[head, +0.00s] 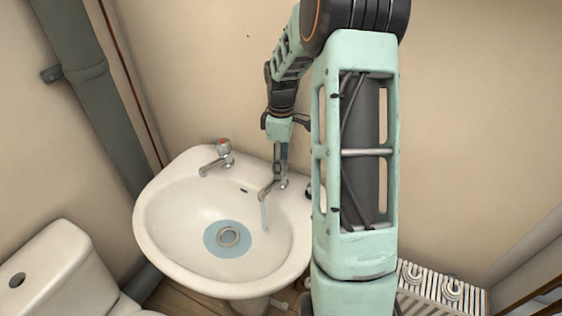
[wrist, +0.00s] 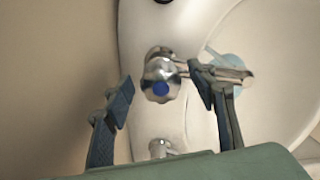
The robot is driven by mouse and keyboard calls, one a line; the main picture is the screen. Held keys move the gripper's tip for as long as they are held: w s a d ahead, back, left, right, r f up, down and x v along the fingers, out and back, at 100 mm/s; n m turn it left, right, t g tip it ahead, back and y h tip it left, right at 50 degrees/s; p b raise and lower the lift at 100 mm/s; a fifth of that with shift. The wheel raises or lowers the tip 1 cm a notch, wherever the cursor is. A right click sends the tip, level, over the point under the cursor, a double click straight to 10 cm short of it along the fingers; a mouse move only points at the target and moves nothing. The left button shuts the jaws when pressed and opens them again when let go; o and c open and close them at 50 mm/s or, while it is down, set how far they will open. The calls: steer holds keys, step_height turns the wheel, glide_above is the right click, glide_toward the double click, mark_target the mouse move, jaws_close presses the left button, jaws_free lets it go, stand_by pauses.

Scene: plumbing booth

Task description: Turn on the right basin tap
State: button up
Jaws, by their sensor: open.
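The right basin tap (head: 268,192) is chrome, at the back right of the white basin (head: 150,235). A thin bluish stream of water (head: 265,217) falls from its spout. In the wrist view the tap's knob with a blue cap (wrist: 160,88) sits between my fingers. My gripper (head: 280,168) is open over this tap, one finger on each side of the knob (wrist: 162,82). The right finger is close to the spout; I cannot tell whether it touches. The left tap (head: 221,155), with a red cap, stands apart.
Bluish water lies around the basin's drain (head: 229,237). A toilet cistern (head: 55,275) stands at the lower left and a grey pipe (head: 85,80) runs along the wall. A small chrome fitting (wrist: 160,148) is below the knob in the wrist view.

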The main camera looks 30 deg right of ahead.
step_height(320, 180, up, 12)
stand_by(0.5)
stand_by(0.3)
